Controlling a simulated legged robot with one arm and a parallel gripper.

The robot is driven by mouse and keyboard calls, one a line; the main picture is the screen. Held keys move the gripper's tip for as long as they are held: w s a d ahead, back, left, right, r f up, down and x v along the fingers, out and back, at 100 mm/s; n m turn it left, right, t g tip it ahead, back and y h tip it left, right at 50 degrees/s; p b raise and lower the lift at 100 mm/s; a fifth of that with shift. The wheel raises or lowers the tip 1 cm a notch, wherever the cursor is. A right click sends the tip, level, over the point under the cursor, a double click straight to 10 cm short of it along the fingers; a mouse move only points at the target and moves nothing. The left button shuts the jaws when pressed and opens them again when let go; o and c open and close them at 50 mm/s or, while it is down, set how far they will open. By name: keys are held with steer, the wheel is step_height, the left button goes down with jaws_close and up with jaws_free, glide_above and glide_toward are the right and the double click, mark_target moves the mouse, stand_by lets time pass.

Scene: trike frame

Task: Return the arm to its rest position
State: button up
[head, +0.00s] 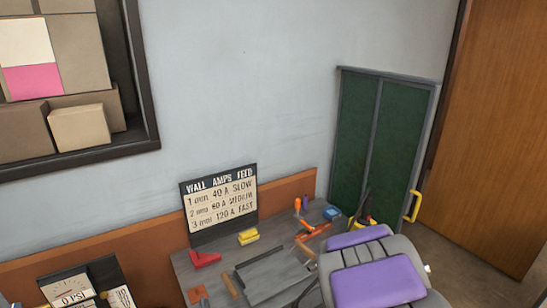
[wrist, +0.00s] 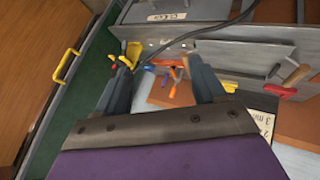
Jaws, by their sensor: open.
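My gripper (wrist: 162,68) shows in the wrist view with its two grey fingers spread apart and nothing between them. Beyond the fingers, the bench and its tools appear turned in the picture. In the head view, my purple and grey arm (head: 378,284) is folded at the bottom right, in front of the bench's right end. I cannot clearly make out the fingers in the head view.
The grey workbench (head: 262,278) holds a red angle piece (head: 204,259), a yellow block (head: 248,237), several tools and a sign (head: 219,205). A green panel (head: 383,150), a yellow handle (head: 413,206) and a wooden door (head: 497,130) stand right. Open floor (head: 462,262) shows there.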

steer(key=s+r+m+g, duration=0.2)
steer(key=s+r, duration=0.1)
steer(key=s, duration=0.4)
steer(key=s+r+m+g, duration=0.2)
steer(key=s+r, duration=0.1)
steer(key=s, duration=0.3)
steer(key=s+a+r+g, duration=0.1)
steer(key=s+a+g, duration=0.1)
steer(key=s, duration=0.6)
steer(key=s+a+r+g+y, duration=0.1)
steer(key=s+a+r, duration=0.1)
steer(key=s, duration=0.6)
steer(key=s+a+r+m+g+y, duration=0.1)
steer(key=s+a, duration=0.3)
steer(key=s, duration=0.4)
steer(key=shift+s+a+r+g, duration=0.25)
steer(key=shift+s+r+g, duration=0.1)
steer(key=shift+r+g, duration=0.45)
